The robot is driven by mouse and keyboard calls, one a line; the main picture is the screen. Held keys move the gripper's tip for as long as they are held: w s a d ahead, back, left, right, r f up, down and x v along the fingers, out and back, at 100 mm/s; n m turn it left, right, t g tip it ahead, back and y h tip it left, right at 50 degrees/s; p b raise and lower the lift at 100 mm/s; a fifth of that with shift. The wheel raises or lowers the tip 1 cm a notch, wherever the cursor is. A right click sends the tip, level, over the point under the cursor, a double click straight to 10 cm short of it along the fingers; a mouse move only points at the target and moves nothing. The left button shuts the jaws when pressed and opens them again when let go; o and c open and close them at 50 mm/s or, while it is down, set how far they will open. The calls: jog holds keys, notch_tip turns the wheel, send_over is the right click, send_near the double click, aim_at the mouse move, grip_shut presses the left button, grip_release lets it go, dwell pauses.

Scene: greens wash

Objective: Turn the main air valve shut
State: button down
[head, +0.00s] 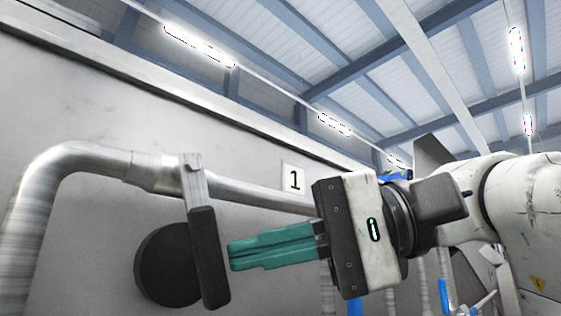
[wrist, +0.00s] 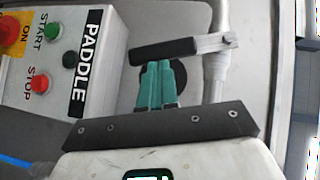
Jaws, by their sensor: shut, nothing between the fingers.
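The valve lever (head: 209,258) has a dark grip on a flat metal arm, and its upper end sits on the metal pipe (head: 245,196). In the head view the lever hangs down, roughly square across the pipe. The wrist view also shows the lever (wrist: 165,51) lying across the pipe (wrist: 217,85). My gripper (head: 232,256) has teal fingers that are shut and empty. Their tips are right beside the lever's grip, on its right in the head view. I cannot tell whether they touch it. The wrist view shows the gripper tips (wrist: 156,65) close below the grip.
A black disc (head: 165,266) is on the pale wall panel behind the lever. A sign with "1" (head: 294,180) is beside the pipe. In the wrist view, a control box marked PADDLE (wrist: 85,65) with a green START button, red STOP button and a red knob stands at left.

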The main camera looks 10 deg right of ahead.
jog(key=shift+s+a+f+m+y+b, duration=0.4)
jog(key=shift+a+f+m+y+b, duration=0.2)
jog(key=shift+f+y+b, duration=0.1)
jog(key=shift+s+a+f+m+y, duration=0.1)
jog(key=shift+s+a+m+y, duration=0.2)
jog(key=shift+m+y, duration=0.2)
jog(key=shift+a+b, duration=0.1)
jog(key=shift+b, duration=0.2)
jog(key=shift+w, duration=0.1)
